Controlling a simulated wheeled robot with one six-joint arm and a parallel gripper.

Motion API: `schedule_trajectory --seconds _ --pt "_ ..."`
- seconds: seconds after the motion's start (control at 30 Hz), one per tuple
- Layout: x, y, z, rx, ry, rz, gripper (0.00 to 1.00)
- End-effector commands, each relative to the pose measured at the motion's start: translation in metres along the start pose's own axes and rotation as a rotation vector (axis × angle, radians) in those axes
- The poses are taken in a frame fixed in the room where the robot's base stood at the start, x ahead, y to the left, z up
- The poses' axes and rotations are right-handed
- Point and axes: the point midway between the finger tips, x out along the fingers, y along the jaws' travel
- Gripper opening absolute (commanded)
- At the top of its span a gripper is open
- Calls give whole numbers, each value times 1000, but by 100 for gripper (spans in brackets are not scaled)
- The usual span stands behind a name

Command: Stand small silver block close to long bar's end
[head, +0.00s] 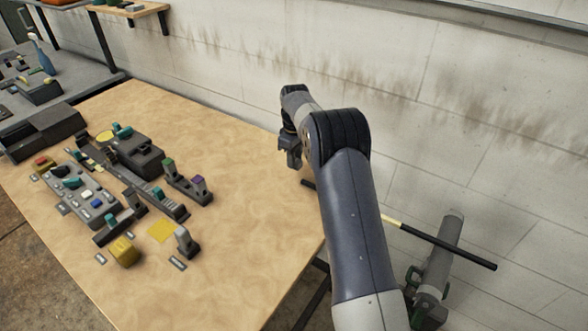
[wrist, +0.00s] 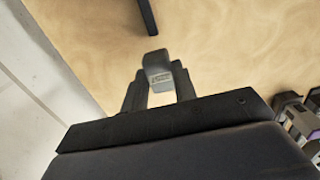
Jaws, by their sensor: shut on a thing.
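My gripper (head: 290,158) is over the far right part of the wooden table, near the wall. In the wrist view my gripper (wrist: 158,84) is shut on a small silver block (wrist: 157,68), which sits between the fingertips. In the head view I cannot make out the block. A long dark bar (head: 440,242) with a pale band reaches out past the table's right edge; my arm hides its middle. Its near-table end (head: 308,184) shows just below my gripper. In the wrist view a dark bar end (wrist: 148,16) lies ahead of the block, apart from it in the picture.
The wall runs close behind. The table's front right is clear.

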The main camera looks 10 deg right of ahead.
Motion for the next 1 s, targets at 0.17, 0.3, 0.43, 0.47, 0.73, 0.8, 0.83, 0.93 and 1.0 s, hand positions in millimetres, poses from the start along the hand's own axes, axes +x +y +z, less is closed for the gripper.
schedule_trajectory --seconds 0.17,0.3,0.43,0.47,0.73,0.8,0.83,0.93,1.0 --pt "18 0 0 0 1 1 2" --pt "31 0 0 0 -1 -1 2" --pt "50 0 0 0 -2 -1 2" --pt "53 0 0 0 -1 -1 2" --pt "56 0 0 0 1 1 2" --pt "59 0 0 0 1 1 2" --pt "60 0 0 0 1 1 2" --pt "58 0 0 0 1 1 34" --pt "58 0 0 0 1 1 40"
